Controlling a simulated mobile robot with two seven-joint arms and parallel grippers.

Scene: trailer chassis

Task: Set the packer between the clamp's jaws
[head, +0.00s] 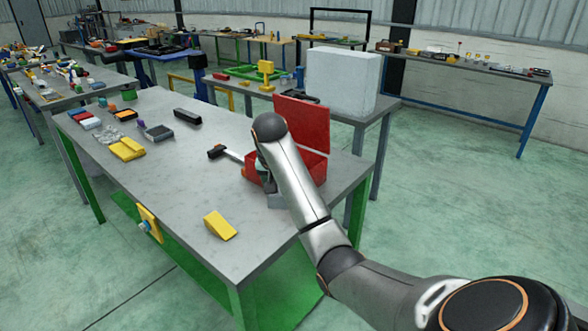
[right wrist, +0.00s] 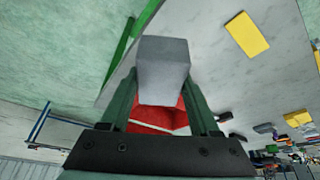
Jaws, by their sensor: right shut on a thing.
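A grey block (right wrist: 163,72), which looks like the packer, is held between the green fingers of my right gripper (right wrist: 160,92) in the right wrist view. In the head view my right gripper (head: 268,184) is mostly hidden behind its own arm, and part of the grey block (head: 276,201) shows below it, by the front of the red toolbox. A yellow fitting with a blue knob (head: 149,224) on the table's front edge may be the clamp. Its jaws cannot be made out. My left gripper is not in view.
The open red toolbox (head: 313,170) stands at the table's right end, with a hammer (head: 222,153) beside it. A yellow wedge (head: 220,226) lies near the front edge. Small parts and a black case (head: 187,117) lie farther left. The grey tabletop's middle (head: 180,175) is clear.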

